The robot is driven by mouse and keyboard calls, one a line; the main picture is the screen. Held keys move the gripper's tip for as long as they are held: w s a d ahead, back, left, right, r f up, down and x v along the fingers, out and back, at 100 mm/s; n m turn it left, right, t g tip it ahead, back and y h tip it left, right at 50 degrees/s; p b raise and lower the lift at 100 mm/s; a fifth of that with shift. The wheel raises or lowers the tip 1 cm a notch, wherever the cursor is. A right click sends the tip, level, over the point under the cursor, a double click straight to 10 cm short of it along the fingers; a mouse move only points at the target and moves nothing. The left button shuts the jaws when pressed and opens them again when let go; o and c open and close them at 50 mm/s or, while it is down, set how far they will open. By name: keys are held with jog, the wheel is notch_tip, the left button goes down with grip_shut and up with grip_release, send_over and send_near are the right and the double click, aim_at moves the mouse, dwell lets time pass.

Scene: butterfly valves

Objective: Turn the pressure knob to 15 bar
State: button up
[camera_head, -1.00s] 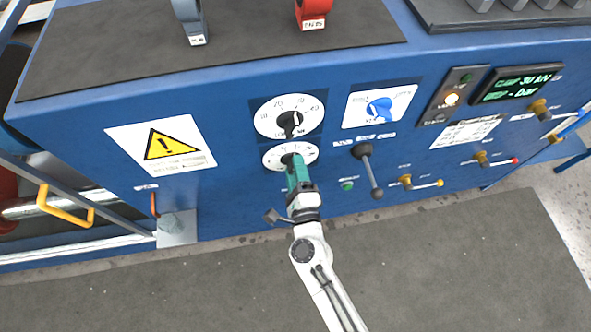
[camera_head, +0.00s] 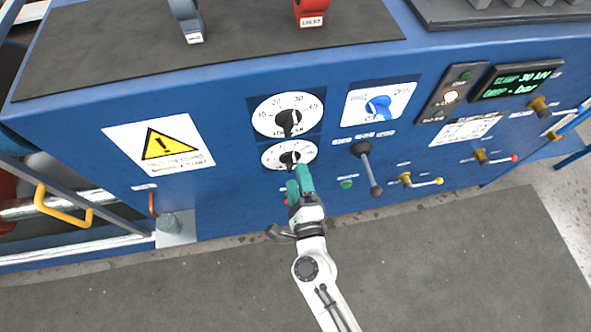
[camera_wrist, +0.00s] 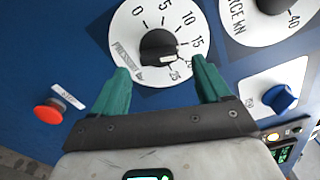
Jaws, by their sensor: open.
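The pressure knob (camera_wrist: 158,48) is black, on a round white dial (camera_wrist: 130,38) marked 0 to 25, in the upper middle of the wrist view. A white mark shows on its lower right side, roughly towards 20 to 25; the exact reading is unclear. In the head view the knob (camera_head: 289,158) is the lower of two dial knobs on the blue panel. My gripper (camera_wrist: 161,72) has green fingers, open and empty, with one finger on each side below the knob. In the head view my gripper (camera_head: 299,180) is just below the dial, apparently clear of the knob.
The force knob (camera_head: 288,121) sits directly above. A blue selector (camera_head: 379,107) and a dark lever (camera_head: 367,165) are to the right. A red button (camera_wrist: 48,112) is left of my gripper in the wrist view.

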jog(key=b+v, duration=0.1)
jog(key=v, duration=0.6)
jog(key=shift+d+r, duration=0.1)
dwell(0.4)
